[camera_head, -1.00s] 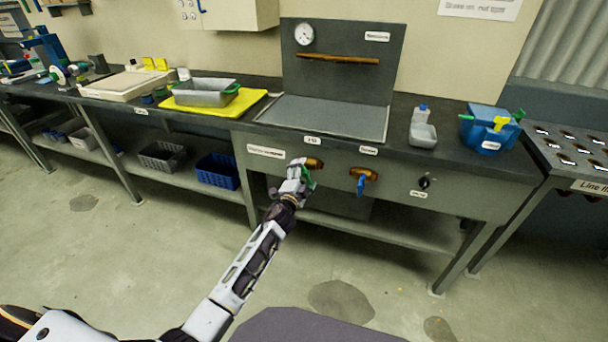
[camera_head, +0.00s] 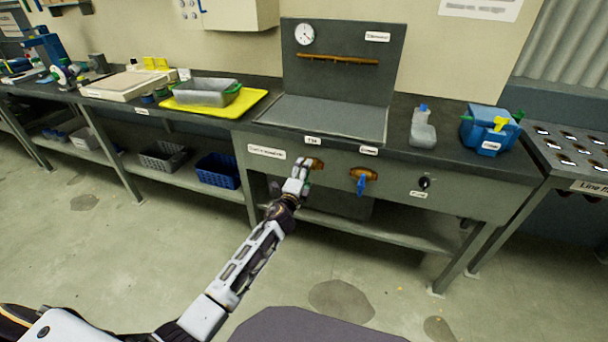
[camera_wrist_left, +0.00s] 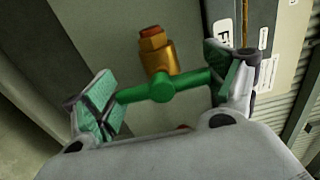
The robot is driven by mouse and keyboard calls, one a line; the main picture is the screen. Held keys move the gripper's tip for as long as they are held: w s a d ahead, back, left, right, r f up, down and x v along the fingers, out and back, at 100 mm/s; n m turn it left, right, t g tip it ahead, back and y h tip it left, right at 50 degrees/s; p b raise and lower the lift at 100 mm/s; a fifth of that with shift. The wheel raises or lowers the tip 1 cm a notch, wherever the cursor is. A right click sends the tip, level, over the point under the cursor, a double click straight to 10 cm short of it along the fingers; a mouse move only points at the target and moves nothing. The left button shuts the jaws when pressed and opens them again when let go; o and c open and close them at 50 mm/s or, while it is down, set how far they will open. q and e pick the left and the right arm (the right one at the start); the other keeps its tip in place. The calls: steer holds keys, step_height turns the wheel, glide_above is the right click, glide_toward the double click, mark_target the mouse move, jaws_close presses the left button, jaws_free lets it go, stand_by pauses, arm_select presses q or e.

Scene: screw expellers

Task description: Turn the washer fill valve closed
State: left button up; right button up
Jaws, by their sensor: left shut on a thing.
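The brass valve with a green lever handle (camera_wrist_left: 165,88) sits on the grey front panel of the wash bench. In the head view its brass body (camera_head: 315,164) shows just past my left gripper (camera_head: 299,178), and most of the handle is hidden. In the left wrist view my left gripper (camera_wrist_left: 164,87) has its green-padded fingers at the two ends of the handle and is shut on it. The handle lies across the brass body (camera_wrist_left: 158,58). A second brass valve with a blue handle (camera_head: 361,183) is to the right. My right gripper is not in view.
A black knob (camera_head: 424,183) is farther right on the panel. Above are the bench top and sink (camera_head: 330,115), a bottle (camera_head: 423,128) and a blue container (camera_head: 487,130). A blue basket (camera_head: 218,170) stands on the lower shelf to the left. The floor in front is clear.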

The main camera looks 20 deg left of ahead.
arm_select(q)
steer(key=o, duration=0.9)
steer(key=shift+c, duration=0.2)
steer(key=shift+s, duration=0.1)
steer(key=s, duration=1.1)
steer(key=shift+s+a, duration=0.2)
steer(key=shift+s, duration=0.2)
steer(key=shift+f, duration=0.1)
